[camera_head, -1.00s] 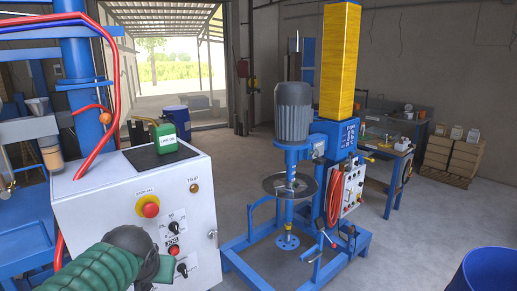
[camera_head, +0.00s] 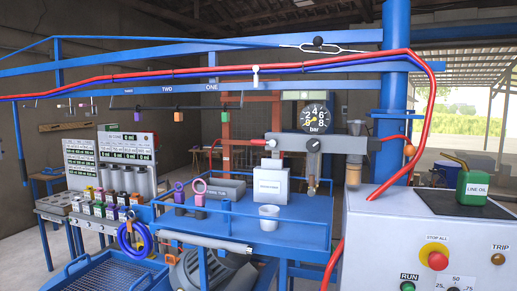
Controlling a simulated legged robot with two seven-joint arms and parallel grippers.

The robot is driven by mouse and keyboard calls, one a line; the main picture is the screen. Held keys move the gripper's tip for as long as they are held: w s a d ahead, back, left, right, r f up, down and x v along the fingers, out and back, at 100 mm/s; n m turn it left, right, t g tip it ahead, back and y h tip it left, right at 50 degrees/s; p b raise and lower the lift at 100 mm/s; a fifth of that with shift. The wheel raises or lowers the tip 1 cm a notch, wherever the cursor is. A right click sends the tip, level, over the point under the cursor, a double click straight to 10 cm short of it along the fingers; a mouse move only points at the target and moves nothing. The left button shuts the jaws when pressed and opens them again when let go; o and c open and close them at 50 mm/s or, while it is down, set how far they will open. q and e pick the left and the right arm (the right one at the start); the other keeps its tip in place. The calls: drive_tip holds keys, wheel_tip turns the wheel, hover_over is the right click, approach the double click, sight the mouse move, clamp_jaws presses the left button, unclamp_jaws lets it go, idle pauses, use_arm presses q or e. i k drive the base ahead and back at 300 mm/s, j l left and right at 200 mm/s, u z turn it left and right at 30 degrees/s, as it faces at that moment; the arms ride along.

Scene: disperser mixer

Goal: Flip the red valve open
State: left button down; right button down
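A small red piece (camera_head: 259,142) sits at the left end of the grey air manifold (camera_head: 345,145); it may be the red valve's handle, but it is too small to tell its position. A round gauge (camera_head: 315,117) marked "bar" stands on the manifold, with a dark knob (camera_head: 313,145) below it. Neither of my grippers is in view.
A blue bench (camera_head: 305,232) below the manifold carries a white box (camera_head: 269,187) and a white cup (camera_head: 269,217). A white control cabinet (camera_head: 385,245) with a green oil can (camera_head: 476,188) stands at right. Blue rails (camera_head: 110,67) run overhead.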

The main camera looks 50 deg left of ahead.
sight(274, 142)
drive_tip(key=u, duration=1.65)
